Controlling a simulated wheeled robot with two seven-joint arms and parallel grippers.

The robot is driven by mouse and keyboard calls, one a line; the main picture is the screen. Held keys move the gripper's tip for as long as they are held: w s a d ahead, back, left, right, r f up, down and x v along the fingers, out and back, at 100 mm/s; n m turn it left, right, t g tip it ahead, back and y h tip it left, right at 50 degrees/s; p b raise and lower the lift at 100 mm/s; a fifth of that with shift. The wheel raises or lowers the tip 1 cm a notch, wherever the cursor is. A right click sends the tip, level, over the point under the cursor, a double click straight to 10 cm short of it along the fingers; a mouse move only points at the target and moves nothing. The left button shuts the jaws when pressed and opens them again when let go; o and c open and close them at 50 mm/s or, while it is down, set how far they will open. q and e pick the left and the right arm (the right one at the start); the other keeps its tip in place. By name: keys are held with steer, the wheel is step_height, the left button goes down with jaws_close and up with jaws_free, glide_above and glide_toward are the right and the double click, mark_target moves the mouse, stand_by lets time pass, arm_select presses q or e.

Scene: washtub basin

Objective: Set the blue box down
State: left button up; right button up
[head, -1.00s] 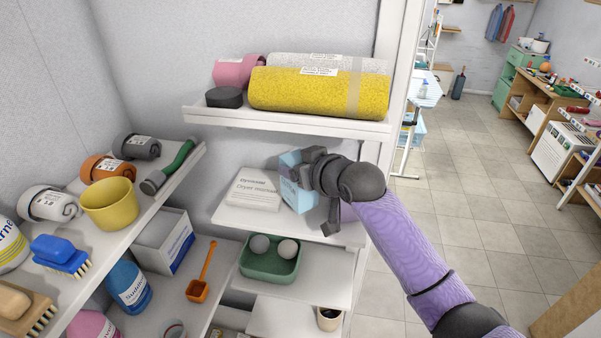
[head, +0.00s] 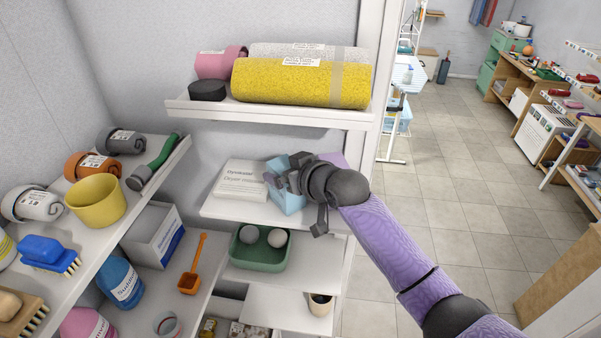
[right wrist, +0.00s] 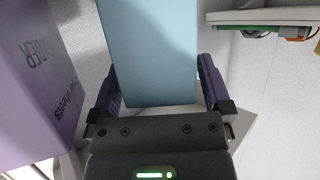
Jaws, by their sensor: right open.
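The light blue box (head: 289,199) stands on the middle shelf (head: 237,210) of the right-hand shelving, just right of a white dryer-sheet box (head: 241,181). My right gripper (head: 285,178) is at the blue box, its fingers open on either side of it. In the right wrist view the blue box (right wrist: 148,50) rises between the two spread fingers (right wrist: 157,90), with the right finger a little apart from it; contact on the left is hard to tell. The gripper hides part of the box in the head view. My left gripper is not in view.
A purple box (right wrist: 35,85) stands close beside my gripper in the right wrist view. Above is a shelf with a yellow roll (head: 300,82); below, a green tray (head: 258,250) holds two balls. The shelving's white upright (head: 365,150) is close on the right.

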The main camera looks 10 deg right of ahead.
steer(key=v, duration=1.1)
steer(key=shift+s+b, duration=0.25)
steer(key=shift+b, duration=0.15)
steer(key=shift+d, duration=0.1)
